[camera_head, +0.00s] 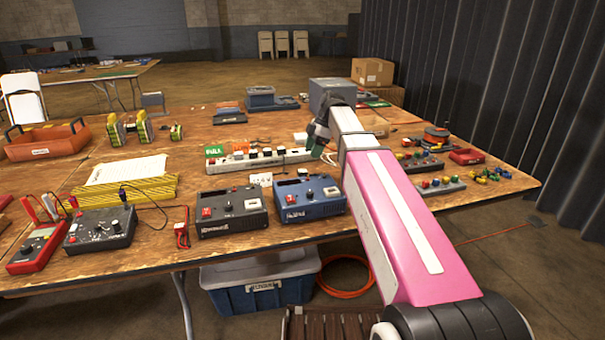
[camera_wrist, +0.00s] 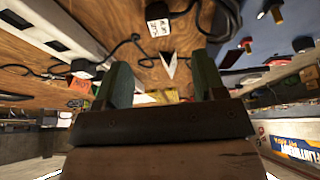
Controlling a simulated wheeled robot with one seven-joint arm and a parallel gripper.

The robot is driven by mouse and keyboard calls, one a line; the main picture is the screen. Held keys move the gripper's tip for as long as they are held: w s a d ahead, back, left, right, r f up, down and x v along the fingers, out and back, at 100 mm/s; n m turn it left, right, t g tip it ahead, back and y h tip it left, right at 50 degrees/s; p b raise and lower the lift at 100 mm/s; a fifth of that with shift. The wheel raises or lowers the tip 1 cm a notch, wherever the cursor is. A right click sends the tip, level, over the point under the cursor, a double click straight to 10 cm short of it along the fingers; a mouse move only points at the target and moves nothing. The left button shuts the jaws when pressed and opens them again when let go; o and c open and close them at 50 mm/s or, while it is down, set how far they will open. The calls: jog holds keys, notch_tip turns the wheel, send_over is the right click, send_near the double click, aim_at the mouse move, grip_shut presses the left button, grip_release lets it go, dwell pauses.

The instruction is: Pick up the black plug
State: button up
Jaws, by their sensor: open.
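A black plug-like piece (camera_wrist: 83,68) with a dark cable lies on the wooden table in the wrist view, left of my gripper; whether it is the plug of the task I cannot tell for sure. My gripper (camera_wrist: 162,78) shows two green fingers spread apart, with nothing held between them. In the head view my gripper (camera_head: 325,150) hangs over the table near the right end of the white power strip (camera_head: 225,164). Several dark and white plugs sit on that strip. A black plug cannot be singled out clearly in the head view, and my arm hides the table behind it.
A grey device (camera_head: 232,211) and a blue device (camera_head: 309,198) stand at the table's front edge. A grey box (camera_head: 332,93) stands behind my arm. Trays with colored knobs (camera_head: 438,186) lie right of my arm.

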aim_at(303, 171)
jog(key=x, duration=1)
jog(key=shift+a, duration=0.1)
jog(key=c, duration=1)
